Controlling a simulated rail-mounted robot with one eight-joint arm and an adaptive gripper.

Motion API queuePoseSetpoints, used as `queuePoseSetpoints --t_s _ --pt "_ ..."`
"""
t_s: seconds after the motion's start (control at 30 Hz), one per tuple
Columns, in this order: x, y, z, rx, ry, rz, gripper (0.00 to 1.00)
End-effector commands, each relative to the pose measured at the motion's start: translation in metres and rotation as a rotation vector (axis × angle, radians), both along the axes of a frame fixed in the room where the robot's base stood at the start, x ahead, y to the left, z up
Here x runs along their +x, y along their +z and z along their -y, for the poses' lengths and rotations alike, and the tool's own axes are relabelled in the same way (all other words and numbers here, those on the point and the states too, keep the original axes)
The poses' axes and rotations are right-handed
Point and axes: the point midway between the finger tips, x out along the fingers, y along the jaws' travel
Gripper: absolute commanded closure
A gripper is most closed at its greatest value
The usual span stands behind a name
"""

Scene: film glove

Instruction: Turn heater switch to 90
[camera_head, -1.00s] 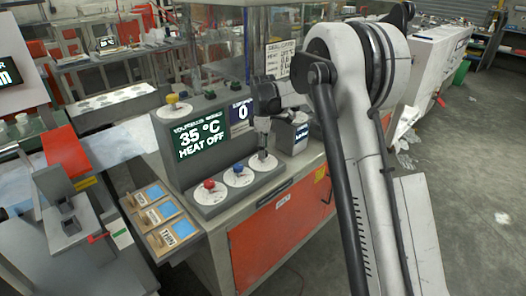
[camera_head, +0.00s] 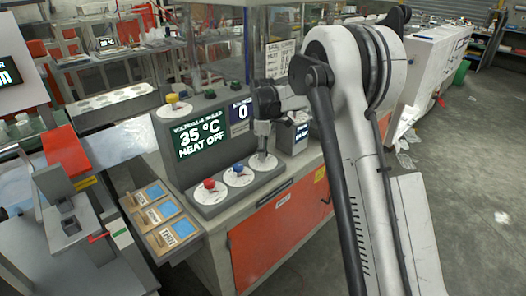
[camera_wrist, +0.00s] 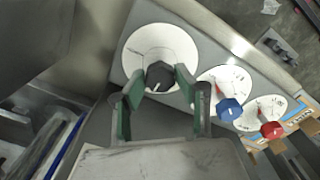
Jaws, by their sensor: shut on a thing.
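A control panel carries a row of dials. In the wrist view, my gripper (camera_wrist: 161,84) is shut on a black knob (camera_wrist: 159,76) in the middle of a large white dial (camera_wrist: 150,47). In the head view my gripper (camera_head: 262,152) comes down on the rightmost dial of the row, and the knob is mostly hidden. A blue knob (camera_head: 238,169) and a red knob (camera_head: 209,184) sit on the dials to the left. They also show in the wrist view, blue (camera_wrist: 229,109) and red (camera_wrist: 271,129). The screen (camera_head: 201,138) reads 35 °C and HEAT OFF.
A yellow knob (camera_head: 172,98) sits on top of the screen housing. An orange cabinet front (camera_head: 280,225) is below. Grey floor is open at the right.

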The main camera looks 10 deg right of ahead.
Motion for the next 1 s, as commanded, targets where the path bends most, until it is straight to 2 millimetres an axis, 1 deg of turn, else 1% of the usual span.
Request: queuePoseSetpoints --t_s 0.17,0.37,1.0 --pt "0.0001 -0.0006 0.0000 0.000 -0.049 0.000 0.97" --pt "0.0002 -0.0012 0.0001 0.000 -0.174 0.000 0.97" --pt "0.0004 -0.0009 0.0003 0.000 -0.774 0.001 0.97"
